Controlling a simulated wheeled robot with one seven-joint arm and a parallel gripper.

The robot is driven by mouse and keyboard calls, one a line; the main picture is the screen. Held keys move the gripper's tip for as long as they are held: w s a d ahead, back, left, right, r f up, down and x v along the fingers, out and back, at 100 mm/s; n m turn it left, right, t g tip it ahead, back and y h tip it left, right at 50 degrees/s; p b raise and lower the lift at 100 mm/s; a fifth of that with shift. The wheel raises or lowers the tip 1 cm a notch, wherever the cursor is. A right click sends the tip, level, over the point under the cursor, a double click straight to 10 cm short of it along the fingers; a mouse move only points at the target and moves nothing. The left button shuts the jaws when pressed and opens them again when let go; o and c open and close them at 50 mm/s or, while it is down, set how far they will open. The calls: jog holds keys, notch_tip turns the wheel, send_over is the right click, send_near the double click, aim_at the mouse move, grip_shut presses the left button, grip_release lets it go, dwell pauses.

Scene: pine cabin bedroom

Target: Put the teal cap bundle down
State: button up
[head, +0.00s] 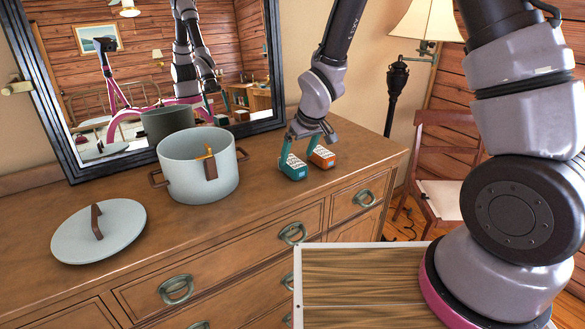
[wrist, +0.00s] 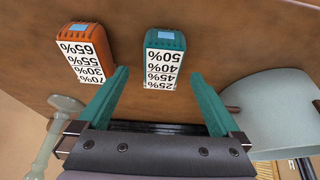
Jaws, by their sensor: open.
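The teal cap bundle (head: 294,167) is a small block with a white label of percentages, resting on the wooden dresser top right of the pot. In the wrist view the teal bundle (wrist: 165,55) lies ahead of my gripper (wrist: 159,74), in line with the gap between the fingers. My gripper also shows in the head view (head: 307,152), low over the dresser at the bundles. Its teal fingers are spread, with nothing held between them.
A similar orange bundle (head: 322,156) sits close beside the teal one. A pale pot (head: 198,178) stands to the left, its lid (head: 98,232) lying farther left. A mirror (head: 60,120) stands behind. The dresser top (head: 260,212) is clear in front of the bundles.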

aim_at(294, 162)
jog(key=shift+x, duration=2.3)
jog(key=shift+a+f, duration=0.2)
jog(key=shift+r, duration=0.1)
grip_shut()
